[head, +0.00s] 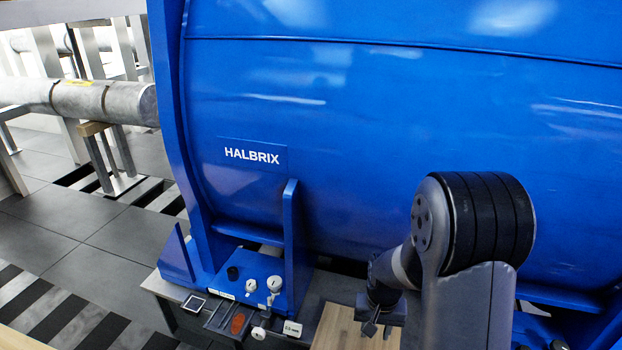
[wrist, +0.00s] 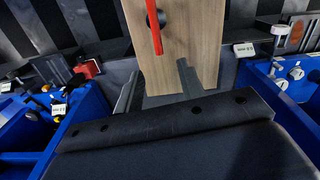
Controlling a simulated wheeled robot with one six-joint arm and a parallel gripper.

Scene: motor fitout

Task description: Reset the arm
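My arm comes in at the lower right of the head view, in front of the big blue motor (head: 400,130). My gripper (head: 378,322) hangs low over a wooden board (head: 338,328), partly hidden by the wrist above it. In the wrist view my gripper (wrist: 158,84) shows two dark fingers set apart, with nothing held between them. The wooden board (wrist: 190,50) lies beyond the fingertips. A red-handled item (wrist: 155,30) with a dark round part sits on it, ahead of the fingers and apart from them.
A blue foot plate (head: 258,280) with white and black knobs stands left of the board, with a small tray (head: 222,316) before it. Blue structures flank the board in the wrist view. A grey pipe (head: 85,98) runs at far left. The tiled floor (head: 120,240) there is clear.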

